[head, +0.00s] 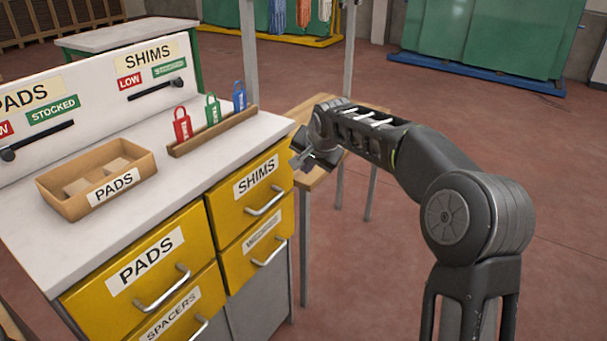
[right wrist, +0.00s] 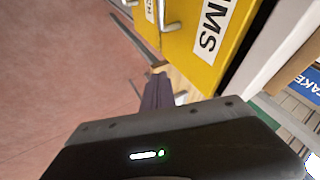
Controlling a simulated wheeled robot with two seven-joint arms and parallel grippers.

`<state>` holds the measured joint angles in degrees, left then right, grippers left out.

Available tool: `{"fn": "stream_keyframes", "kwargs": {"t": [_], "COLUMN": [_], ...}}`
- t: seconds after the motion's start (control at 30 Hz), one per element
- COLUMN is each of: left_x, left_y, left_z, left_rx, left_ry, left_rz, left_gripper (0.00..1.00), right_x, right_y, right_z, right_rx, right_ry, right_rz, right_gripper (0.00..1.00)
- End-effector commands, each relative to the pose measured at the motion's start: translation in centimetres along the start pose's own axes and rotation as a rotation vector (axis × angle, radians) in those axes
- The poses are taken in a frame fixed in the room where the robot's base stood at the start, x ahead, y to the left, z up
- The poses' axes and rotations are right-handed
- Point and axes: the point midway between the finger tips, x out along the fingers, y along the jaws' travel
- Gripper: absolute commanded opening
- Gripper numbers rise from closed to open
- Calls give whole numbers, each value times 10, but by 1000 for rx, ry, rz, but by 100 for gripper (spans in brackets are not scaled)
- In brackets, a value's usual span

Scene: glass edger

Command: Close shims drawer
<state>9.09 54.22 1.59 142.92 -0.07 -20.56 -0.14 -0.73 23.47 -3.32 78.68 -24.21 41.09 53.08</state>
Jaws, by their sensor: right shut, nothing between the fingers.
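The shims drawer (head: 250,187) is a yellow front marked SHIMS with a silver bar handle (head: 264,202), at the top right of the cabinet. Its front looks about level with the fronts around it, and I see no clear gap. In the right wrist view the yellow shims front (right wrist: 205,45) fills the upper middle. My right gripper (head: 302,158) is shut and empty, beside the drawer's upper right corner. I cannot tell whether it touches the drawer. Its dark fingers show in the right wrist view (right wrist: 158,92). My left gripper is out of view.
Below is another yellow drawer (head: 255,246); a PADS drawer (head: 140,268) is to the left. The white counter (head: 130,215) holds a tan PADS tray (head: 95,201) and a wooden rack (head: 215,132) with tags. A wooden table (head: 310,180) stands close behind my gripper. Floor at right is clear.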

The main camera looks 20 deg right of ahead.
Motion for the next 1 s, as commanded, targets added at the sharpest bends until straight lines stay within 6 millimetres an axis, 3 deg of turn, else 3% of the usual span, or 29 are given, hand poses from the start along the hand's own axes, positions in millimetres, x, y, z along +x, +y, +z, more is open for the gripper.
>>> {"fn": "stream_keyframes", "kwargs": {"t": [0.13, 0.4, 0.83, 1.0], "left_x": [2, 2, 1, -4], "left_y": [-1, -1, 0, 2], "left_z": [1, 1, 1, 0], "left_rx": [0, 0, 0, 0], "left_ry": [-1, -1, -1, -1], "left_rz": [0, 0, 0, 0], "left_gripper": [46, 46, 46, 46], "right_x": [-24, -34, -29, 1], "right_y": [0, 1, 1, 6], "right_z": [-1, 0, 3, 35], "right_rx": [1, 1, -6, -62], "right_ry": [2, -1, -7, -62], "right_rz": [-1, 2, 3, 2], "right_gripper": [0, 0, 0, 0]}}
